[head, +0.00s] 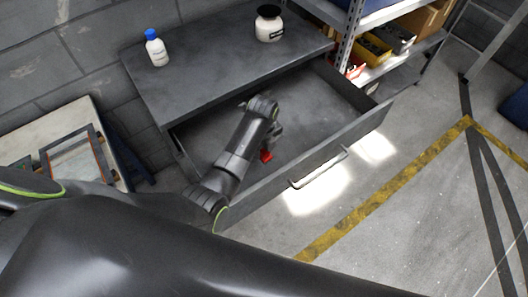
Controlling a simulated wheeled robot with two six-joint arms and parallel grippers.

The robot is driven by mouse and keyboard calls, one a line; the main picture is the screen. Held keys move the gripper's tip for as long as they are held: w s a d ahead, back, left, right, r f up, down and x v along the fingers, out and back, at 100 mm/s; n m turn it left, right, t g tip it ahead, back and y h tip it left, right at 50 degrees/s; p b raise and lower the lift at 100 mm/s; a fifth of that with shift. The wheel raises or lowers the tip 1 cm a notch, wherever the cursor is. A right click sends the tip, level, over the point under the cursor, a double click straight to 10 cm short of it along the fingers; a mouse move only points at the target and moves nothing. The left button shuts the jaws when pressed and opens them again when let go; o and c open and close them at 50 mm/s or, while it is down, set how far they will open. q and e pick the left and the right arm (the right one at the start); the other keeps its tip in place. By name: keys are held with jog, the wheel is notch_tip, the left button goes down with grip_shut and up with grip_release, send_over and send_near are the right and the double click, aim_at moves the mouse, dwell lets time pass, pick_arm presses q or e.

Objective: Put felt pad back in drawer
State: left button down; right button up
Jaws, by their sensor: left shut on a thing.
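The dark grey drawer (325,115) is pulled open below the grey cabinet top. My left arm reaches over its front into the drawer. My left gripper (269,147) points down inside the drawer, close above its floor near the front panel, and is shut on a small red piece, seemingly the felt pad (266,156). Only a little of the red piece shows; the wrist and gripper hide the rest. I cannot tell whether it touches the drawer floor. My right gripper is not in view.
A blue-capped white bottle (156,50) and a black-lidded white jar (269,26) stand on the cabinet top (205,68). The drawer front has a metal handle (318,168). A metal shelf with bins (373,48) stands at right. The drawer floor right of the gripper is clear.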

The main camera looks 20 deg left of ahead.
aim_at(263, 157)
pick_arm(q)
jog(key=shift+f, duration=2.15)
jog(key=shift+f, duration=0.1)
jog(key=c, duration=1)
grip_release()
notch_tip(263, 157, up, 12)
jog(key=shift+d+r, duration=0.1)
jog(key=shift+r, duration=0.05)
